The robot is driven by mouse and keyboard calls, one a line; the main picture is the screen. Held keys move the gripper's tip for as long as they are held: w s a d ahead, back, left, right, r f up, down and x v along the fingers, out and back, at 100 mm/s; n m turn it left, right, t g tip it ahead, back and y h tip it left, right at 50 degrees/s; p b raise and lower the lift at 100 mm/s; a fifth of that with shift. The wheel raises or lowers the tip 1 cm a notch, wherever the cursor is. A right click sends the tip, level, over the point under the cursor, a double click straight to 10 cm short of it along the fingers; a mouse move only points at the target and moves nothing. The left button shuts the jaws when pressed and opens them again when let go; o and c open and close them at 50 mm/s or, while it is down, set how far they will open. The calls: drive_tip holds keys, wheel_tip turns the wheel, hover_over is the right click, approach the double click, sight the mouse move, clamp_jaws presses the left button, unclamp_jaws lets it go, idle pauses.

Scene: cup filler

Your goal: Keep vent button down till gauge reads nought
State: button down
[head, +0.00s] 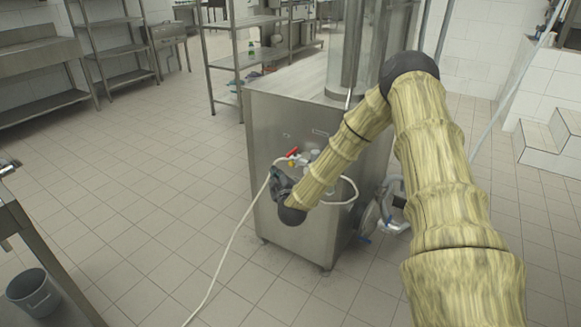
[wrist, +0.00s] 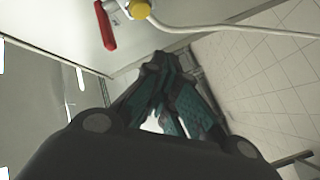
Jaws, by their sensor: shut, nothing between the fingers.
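The filler is a stainless steel cabinet (head: 310,110) with fittings on its front panel. My gripper (head: 277,178) is in front of that panel, partly hidden by my own wrist. In the wrist view my gripper (wrist: 165,60) is shut and empty, its dark fingertips together. I cannot tell whether the tips touch the panel. A red lever (wrist: 105,25) and a yellow fitting (wrist: 140,9) are beyond the fingertips, up and to the left. The red lever also shows in the head view (head: 292,152). I cannot make out the vent button or a gauge reading in either view.
A pale hose (head: 232,240) runs from the panel down to the floor. A clear cylinder (head: 345,45) stands on the cabinet. A wheel-like part (head: 368,216) is at its right side. Grey bucket (head: 33,293) at lower left. The tiled floor left of the cabinet is mostly clear.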

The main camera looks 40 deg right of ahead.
sight(291, 164)
drive_tip(key=shift+w+d, duration=0.25)
drive_tip(key=shift+d, duration=0.4)
drive_tip(key=shift+w+d, duration=0.3)
drive_tip(key=shift+d, duration=0.35)
drive_tip(key=shift+w+d, duration=0.25)
drive_tip(key=shift+d, duration=0.4)
drive_tip(key=shift+w+d+r, duration=0.1)
drive_tip(key=shift+w+d, duration=0.25)
drive_tip(key=shift+d, duration=0.5)
idle(3.1)
drive_tip(key=shift+a+p, duration=0.2)
drive_tip(key=shift+p, duration=0.15)
idle(1.2)
drive_tip(key=shift+s+a, duration=0.35)
drive_tip(key=shift+a, duration=0.3)
